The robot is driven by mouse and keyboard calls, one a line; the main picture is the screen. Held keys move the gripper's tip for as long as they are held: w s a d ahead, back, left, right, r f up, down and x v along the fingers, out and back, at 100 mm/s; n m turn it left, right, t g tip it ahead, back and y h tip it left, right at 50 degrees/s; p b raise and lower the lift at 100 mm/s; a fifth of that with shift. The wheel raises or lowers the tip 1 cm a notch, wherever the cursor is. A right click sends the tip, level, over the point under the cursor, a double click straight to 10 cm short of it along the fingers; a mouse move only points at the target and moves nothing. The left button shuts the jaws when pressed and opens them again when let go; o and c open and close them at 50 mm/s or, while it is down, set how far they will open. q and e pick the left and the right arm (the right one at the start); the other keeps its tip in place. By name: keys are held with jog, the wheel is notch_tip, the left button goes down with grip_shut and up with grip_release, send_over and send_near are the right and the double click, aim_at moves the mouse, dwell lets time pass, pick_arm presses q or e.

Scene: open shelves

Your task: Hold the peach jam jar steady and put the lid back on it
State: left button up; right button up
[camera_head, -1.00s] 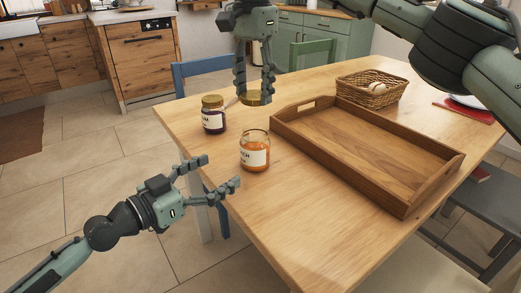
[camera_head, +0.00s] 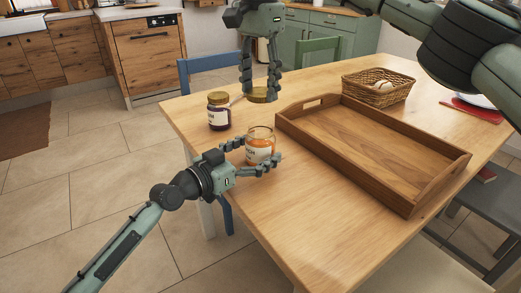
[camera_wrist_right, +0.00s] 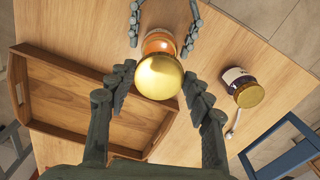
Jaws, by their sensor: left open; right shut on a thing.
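The peach jam jar (camera_head: 260,153), an open glass jar with orange jam and a white label, stands upright near the table's left edge. My left gripper (camera_head: 261,150) is open, with one finger on each side of the jar; I cannot tell whether they touch it. My right gripper (camera_head: 258,93) is shut on the gold lid (camera_head: 257,99), held level above the table, beyond the jar in the head view. In the right wrist view the lid (camera_wrist_right: 160,76) partly hides the jar (camera_wrist_right: 159,43), and the left gripper's fingers show beside it.
A dark jam jar (camera_head: 218,112) with its gold lid on stands left of the peach jar, a spoon (camera_wrist_right: 235,123) beside it. A wooden tray (camera_head: 372,182) lies to the right, with a wicker basket (camera_head: 378,94) behind it. The front of the table is clear.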

pick_arm(q)
jog(key=shift+w+d, duration=0.35)
jog(key=shift+d, duration=0.05)
jog(key=c, duration=1.8)
